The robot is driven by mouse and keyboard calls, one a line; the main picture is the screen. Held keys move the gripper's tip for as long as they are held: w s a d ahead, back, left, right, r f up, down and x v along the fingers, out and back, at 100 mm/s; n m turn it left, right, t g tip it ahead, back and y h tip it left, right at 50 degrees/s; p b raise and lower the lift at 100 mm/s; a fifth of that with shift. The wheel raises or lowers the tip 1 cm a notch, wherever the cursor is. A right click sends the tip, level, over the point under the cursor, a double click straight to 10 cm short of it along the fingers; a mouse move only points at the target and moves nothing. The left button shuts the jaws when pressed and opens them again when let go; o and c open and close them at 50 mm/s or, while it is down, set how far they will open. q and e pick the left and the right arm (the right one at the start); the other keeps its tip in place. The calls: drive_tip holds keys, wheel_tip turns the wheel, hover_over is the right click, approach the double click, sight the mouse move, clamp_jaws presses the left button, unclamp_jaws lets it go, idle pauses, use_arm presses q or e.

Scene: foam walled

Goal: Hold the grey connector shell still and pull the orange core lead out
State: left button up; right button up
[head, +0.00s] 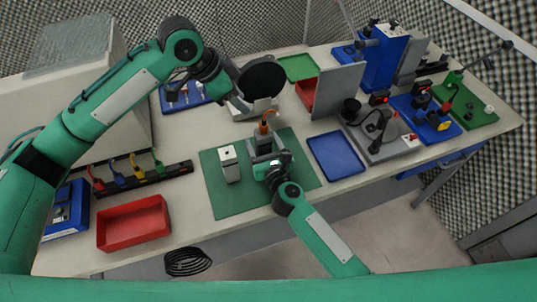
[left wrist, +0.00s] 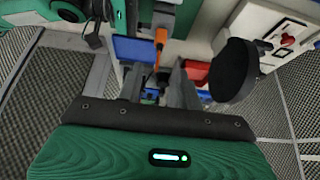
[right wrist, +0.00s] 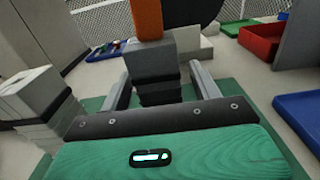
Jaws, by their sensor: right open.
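The grey connector shell (head: 261,145) stands upright on the green mat (head: 224,199). The orange core lead (head: 264,127) rises from its top. In the right wrist view the shell (right wrist: 154,64) is between the fingers of my right gripper (right wrist: 160,88), with a gap on each side; the orange core (right wrist: 148,18) is above it. My right gripper is open. My left gripper (head: 240,105) is above and to the left of the lead in the head view. In the left wrist view its fingers (left wrist: 158,78) are apart, and the orange lead (left wrist: 161,40) shows beyond the tips.
A pale block (head: 229,164) stands on the mat left of the shell. A black disc on a stand (head: 262,80) is just behind. A blue tray (head: 336,155) lies to the right, and a red tray (head: 134,223) at the front left. A grey panel (head: 338,92) stands behind the blue tray.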

drive_tip(key=shift+x, duration=0.9)
drive_tip(key=c, duration=1)
use_arm(q)
drive_tip(key=shift+o, duration=0.8)
use_arm(e)
drive_tip(key=shift+c, duration=0.6)
use_arm(q)
drive_tip(key=shift+o, duration=0.4)
drive_tip(key=shift+d+y, duration=0.3)
drive_tip(key=shift+d, duration=0.1)
drive_tip(key=m+g+y, duration=0.2)
drive_tip(key=y, duration=0.3)
approach(261, 124)
wheel_tip(261, 124, down, 9)
drive_tip(key=shift+s+r, duration=0.1)
drive_tip(key=shift+s, duration=0.1)
